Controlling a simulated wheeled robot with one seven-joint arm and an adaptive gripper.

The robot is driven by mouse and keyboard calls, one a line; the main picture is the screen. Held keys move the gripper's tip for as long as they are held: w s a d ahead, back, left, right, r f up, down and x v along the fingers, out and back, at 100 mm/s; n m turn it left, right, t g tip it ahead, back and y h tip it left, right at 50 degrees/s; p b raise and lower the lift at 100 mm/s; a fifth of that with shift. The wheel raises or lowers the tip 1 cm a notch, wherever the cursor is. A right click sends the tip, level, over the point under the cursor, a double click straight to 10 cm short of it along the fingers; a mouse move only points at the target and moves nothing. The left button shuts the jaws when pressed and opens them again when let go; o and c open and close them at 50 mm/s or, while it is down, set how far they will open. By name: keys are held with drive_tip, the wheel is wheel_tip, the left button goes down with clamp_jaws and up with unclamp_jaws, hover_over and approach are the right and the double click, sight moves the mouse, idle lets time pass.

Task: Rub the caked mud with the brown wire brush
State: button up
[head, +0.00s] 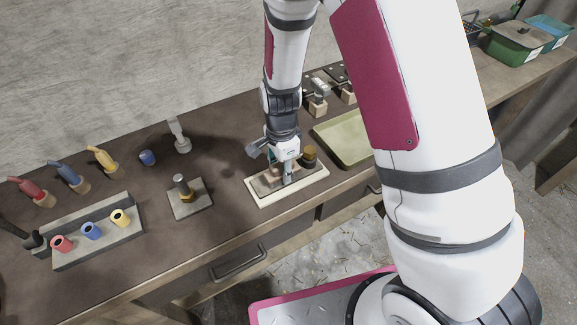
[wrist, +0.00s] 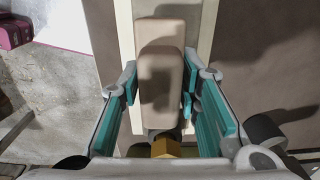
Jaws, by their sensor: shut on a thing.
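My gripper (head: 284,172) is low over a cream-edged board (head: 263,200) at the front of the bench. In the wrist view its teal fingers (wrist: 160,88) are closed on a tan block (wrist: 160,65), which seems to be the brush's body. Its bristles are hidden underneath. The board shows in the wrist view too (wrist: 208,22), with a grey-brown middle. I cannot make out the caked mud apart from that surface. Whether the brush touches the board is unclear.
A dark gold knob (head: 309,153) stands close right of my gripper. An olive tray (head: 345,140) lies further right. A plate with an upright bolt (head: 186,190) is to the left. A rack with coloured sleeves (head: 95,235) is at far left. Bare bench lies between.

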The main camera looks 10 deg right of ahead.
sight(265, 172)
drive_tip(key=shift+s+a+f, duration=0.15)
drive_tip(key=shift+s+a, duration=0.2)
drive_tip(key=shift+a, duration=0.45)
clamp_jaws()
drive_tip(key=shift+s+a+r+p, duration=0.1)
drive_tip(key=shift+s+a+p, duration=0.2)
drive_tip(key=shift+a, duration=0.65)
drive_tip(key=shift+s+a+r+p, duration=0.15)
drive_tip(key=shift+a+p, duration=0.25)
drive_tip(key=shift+a, duration=0.5)
drive_tip(key=shift+s+a+f+p, duration=0.1)
drive_tip(key=shift+s+a+p, duration=0.25)
drive_tip(key=shift+a, duration=0.6)
drive_tip(key=shift+w+a+b, duration=0.3)
drive_tip(key=shift+w+b, duration=0.05)
drive_tip(key=shift+w, duration=0.45)
drive_tip(key=shift+w+d, duration=0.25)
drive_tip(key=shift+d, duration=0.6)
drive_tip(key=shift+w+d, duration=0.2)
drive_tip(key=shift+d, duration=0.6)
drive_tip(key=shift+w+d, duration=0.2)
drive_tip(key=shift+d, duration=0.6)
drive_tip(key=shift+w+d, duration=0.2)
drive_tip(key=shift+d, duration=0.65)
drive_tip(key=shift+w+d, duration=0.2)
drive_tip(key=shift+d, duration=0.6)
drive_tip(key=shift+w+d, duration=0.25)
drive_tip(key=shift+d, duration=0.5)
